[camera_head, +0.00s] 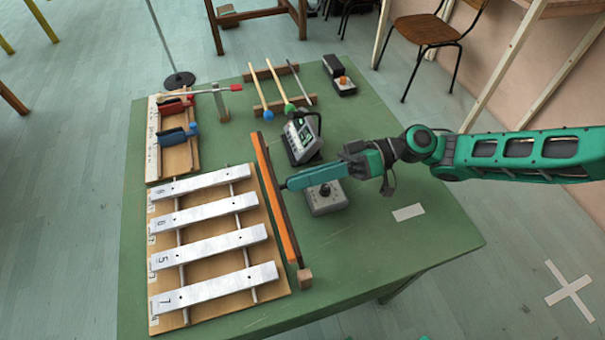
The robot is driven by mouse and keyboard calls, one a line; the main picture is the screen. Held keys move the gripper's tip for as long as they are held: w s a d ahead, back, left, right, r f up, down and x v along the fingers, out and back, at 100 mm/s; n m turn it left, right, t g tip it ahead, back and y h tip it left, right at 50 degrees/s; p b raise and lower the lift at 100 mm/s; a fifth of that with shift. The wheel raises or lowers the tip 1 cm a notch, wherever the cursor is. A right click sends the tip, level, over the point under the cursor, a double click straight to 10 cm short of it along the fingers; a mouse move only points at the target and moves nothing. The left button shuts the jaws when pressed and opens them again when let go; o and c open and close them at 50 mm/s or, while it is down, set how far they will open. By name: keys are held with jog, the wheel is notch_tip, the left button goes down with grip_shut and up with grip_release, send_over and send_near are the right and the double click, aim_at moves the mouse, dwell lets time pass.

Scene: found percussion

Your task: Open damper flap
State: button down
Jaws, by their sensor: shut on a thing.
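The damper flap (275,200) is a long orange strip with a dark edge, running along the right side of a wooden board (220,312) with numbered silver bars (210,247). It looks raised on edge and clear of the bars, though its exact angle is hard to tell. My gripper (284,186) reaches in from the right, its tip at the middle of the flap's right side. It is shut on the flap there; the contact itself is small and partly hidden by the teal gripper body.
A grey box with a black knob (326,199) sits just below my gripper. A small device with a lit screen (300,138) stands behind it. Mallets (275,95) lie on a rack at the back. A wooden rack with red and blue clamps (175,135) is at the back left.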

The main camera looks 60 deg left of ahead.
jog(key=shift+w+f+g, duration=0.35)
jog(key=shift+w+g, duration=0.15)
jog(key=shift+w, duration=0.1)
dwell(0.3)
jog(key=c, duration=1.6)
grip_release()
jog(key=shift+o, duration=0.2)
jog(key=shift+d, duration=0.1)
jog(key=v, duration=1)
jog(key=shift+w+d+f, duration=0.15)
jog(key=shift+w+f, duration=0.15)
jog(key=shift+w, duration=0.1)
